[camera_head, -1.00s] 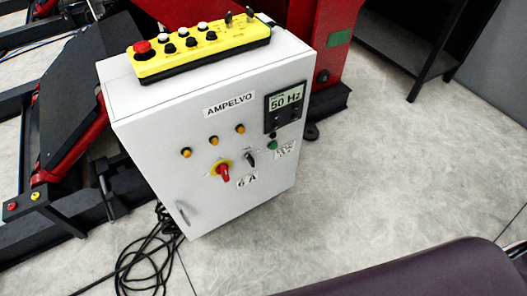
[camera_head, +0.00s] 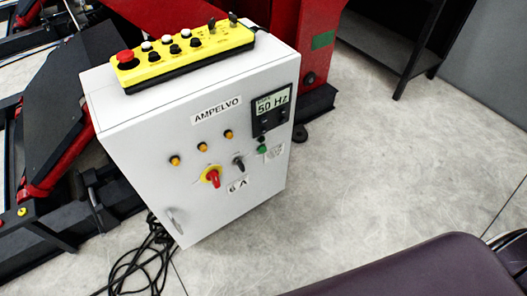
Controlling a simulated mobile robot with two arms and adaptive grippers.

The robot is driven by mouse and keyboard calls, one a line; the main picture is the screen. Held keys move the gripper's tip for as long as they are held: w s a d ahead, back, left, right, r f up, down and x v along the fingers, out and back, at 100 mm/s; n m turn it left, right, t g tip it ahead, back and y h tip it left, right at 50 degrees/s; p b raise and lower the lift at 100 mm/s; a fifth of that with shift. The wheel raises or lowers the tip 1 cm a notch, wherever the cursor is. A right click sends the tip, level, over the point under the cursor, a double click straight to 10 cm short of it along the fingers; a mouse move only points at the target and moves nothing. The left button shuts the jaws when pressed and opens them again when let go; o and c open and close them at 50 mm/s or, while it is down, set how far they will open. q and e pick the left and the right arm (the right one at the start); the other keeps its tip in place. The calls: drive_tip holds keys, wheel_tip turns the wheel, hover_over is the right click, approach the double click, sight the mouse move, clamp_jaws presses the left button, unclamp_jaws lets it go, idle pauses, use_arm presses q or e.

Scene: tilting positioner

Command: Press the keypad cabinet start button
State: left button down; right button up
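The white control cabinet (camera_head: 146,210) stands on the floor left of the middle. Its front carries an "AMPELVO" label and a keypad panel (camera_head: 271,126) with a screen reading "50 Hz". A small green button (camera_head: 262,149) sits just below this panel. A red and yellow rotary switch (camera_head: 212,177), a black selector (camera_head: 238,163) and several orange lamps (camera_head: 203,147) are on the front. A yellow pendant box (camera_head: 185,58) with a red mushroom button (camera_head: 126,59) lies on top. Neither gripper is in view.
The red and black positioner frame (camera_head: 70,125) stands behind and left of the cabinet. Black cables (camera_head: 143,262) lie at the cabinet's lower left. A dark purple rounded surface (camera_head: 430,272) fills the lower right. A black shelf (camera_head: 390,45) stands at the back right. The floor right of the cabinet is clear.

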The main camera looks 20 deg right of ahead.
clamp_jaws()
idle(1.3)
